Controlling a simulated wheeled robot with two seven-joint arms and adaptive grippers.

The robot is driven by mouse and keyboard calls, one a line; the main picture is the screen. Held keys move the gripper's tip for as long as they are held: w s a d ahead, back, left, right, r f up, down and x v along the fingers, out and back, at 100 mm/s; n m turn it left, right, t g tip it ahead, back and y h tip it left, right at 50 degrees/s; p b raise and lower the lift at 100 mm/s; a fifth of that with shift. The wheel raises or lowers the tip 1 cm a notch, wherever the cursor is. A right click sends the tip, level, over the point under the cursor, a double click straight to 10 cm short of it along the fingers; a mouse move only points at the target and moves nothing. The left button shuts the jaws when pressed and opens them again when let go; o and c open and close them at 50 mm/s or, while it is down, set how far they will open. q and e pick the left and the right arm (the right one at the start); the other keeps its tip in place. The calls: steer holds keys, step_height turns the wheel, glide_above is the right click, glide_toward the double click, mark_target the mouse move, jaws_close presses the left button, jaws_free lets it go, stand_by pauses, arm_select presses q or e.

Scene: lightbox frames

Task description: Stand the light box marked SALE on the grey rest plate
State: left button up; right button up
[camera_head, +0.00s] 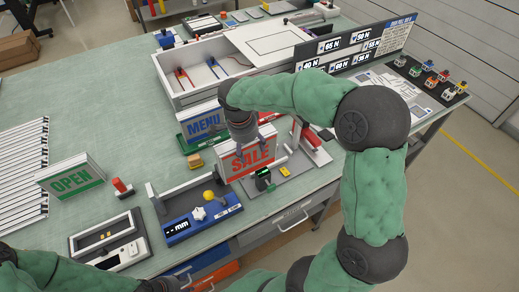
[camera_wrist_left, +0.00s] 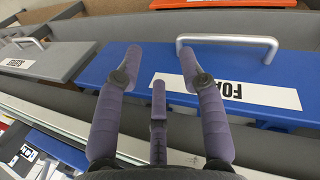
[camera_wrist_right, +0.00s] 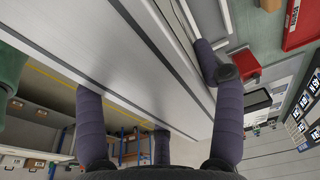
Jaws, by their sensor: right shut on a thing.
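The SALE light box (camera_head: 237,164), a white panel with a red face, is upright with its lettering facing the front. My right gripper (camera_head: 242,134) is shut on it from above. In the right wrist view the white body of the box (camera_wrist_right: 130,50) lies between the fingers. My left gripper (camera_wrist_left: 160,52) is open and empty, in front of a blue drawer at the bench front.
A blue tester (camera_head: 203,220) with knobs is at the front. A red upright part (camera_head: 313,145) is close on the right. The bench (camera_head: 100,120) is clear at back left.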

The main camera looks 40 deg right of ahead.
steer(key=w+d+f, duration=0.6)
steer(key=d+f, duration=0.6)
steer(key=shift+f+b, duration=0.35)
steer(key=shift+f, duration=0.1)
steer(key=o, duration=1.7)
steer(key=r, duration=0.4)
steer(key=a+r, duration=0.1)
steer(key=r, duration=0.3)
steer(key=r+p, duration=0.1)
steer(key=r, duration=0.3)
steer(key=shift+a, duration=0.4)
